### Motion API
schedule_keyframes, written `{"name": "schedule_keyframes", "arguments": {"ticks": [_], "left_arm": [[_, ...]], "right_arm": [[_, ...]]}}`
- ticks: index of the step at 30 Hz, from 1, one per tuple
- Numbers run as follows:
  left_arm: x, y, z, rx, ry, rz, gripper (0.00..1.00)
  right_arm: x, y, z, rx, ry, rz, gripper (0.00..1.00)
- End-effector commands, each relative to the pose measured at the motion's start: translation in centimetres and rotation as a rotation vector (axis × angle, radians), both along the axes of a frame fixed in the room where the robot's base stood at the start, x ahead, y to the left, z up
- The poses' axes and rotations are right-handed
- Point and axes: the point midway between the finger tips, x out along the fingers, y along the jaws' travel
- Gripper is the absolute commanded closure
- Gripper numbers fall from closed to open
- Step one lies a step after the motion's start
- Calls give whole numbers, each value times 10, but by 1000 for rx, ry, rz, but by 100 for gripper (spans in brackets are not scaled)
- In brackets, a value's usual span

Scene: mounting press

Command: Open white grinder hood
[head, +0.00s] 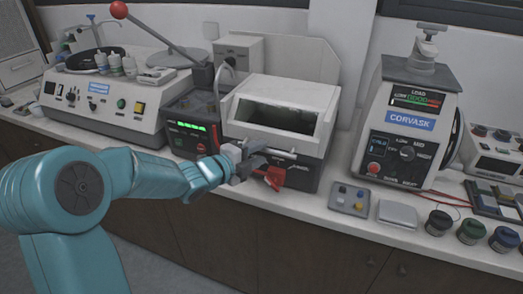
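The white grinder hood (331,109) is a boxy cover with a dark sloping front window, on a dark-based machine at the middle of the counter. A thin light bar (289,155) runs along its lower front edge. My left gripper (262,166) is at the lower left front of the hood, close to this bar. I cannot tell whether it touches the bar or whether its fingers are open or shut. A red part (273,178) shows just below the fingers, partly covered. My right gripper is not in view.
Left of the hood stands a dark unit with a green display (195,126) and a red-knobbed lever (119,9). A polisher (110,107) stands further left. The Corvask press (410,125) is on the right. A small tray (349,199) and several jars sit along the front counter.

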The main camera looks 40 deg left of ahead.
Motion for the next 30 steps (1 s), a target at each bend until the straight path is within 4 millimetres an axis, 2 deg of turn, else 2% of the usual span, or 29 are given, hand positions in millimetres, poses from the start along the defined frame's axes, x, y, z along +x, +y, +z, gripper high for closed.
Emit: {"name": "schedule_keyframes", "arguments": {"ticks": [6, 14, 15, 18, 25, 30], "left_arm": [[16, -3, -3, 1, 0, 0, 60], [17, -3, -3, 0, 0, 1, 60], [17, -3, -3, 0, 0, 1, 73], [17, -3, -3, 0, 0, 1, 100], [17, -3, -2, 0, 1, 1, 100], [18, -3, 4, -4, 12, 0, 100]], "right_arm": [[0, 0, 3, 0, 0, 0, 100], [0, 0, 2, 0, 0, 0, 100], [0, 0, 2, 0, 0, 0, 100], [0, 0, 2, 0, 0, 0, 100], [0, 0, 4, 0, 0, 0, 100], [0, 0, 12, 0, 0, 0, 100]]}}
